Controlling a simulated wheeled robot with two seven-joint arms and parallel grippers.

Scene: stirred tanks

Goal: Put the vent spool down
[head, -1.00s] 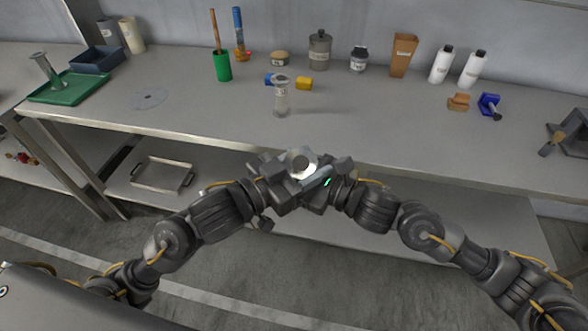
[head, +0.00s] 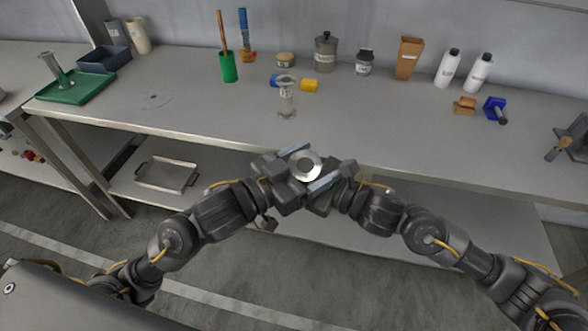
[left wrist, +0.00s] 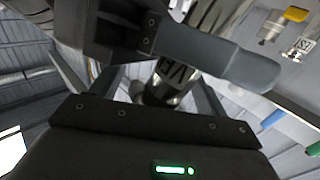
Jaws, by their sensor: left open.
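The vent spool (head: 305,165) is a pale metal spool with a round flange, seen nearly end-on between my two grippers in front of the bench edge. My left gripper (head: 309,167) is open, its fingers apart on either side of the spool. In the left wrist view the spool (left wrist: 172,80) shows its body with dark letters, partly hidden behind a finger. My right gripper (head: 322,190) meets it from the right; its fingers are mostly hidden, but the spool stays up in the air there with the left jaws open.
Bottles and pots line the wall. The bench's front middle is clear.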

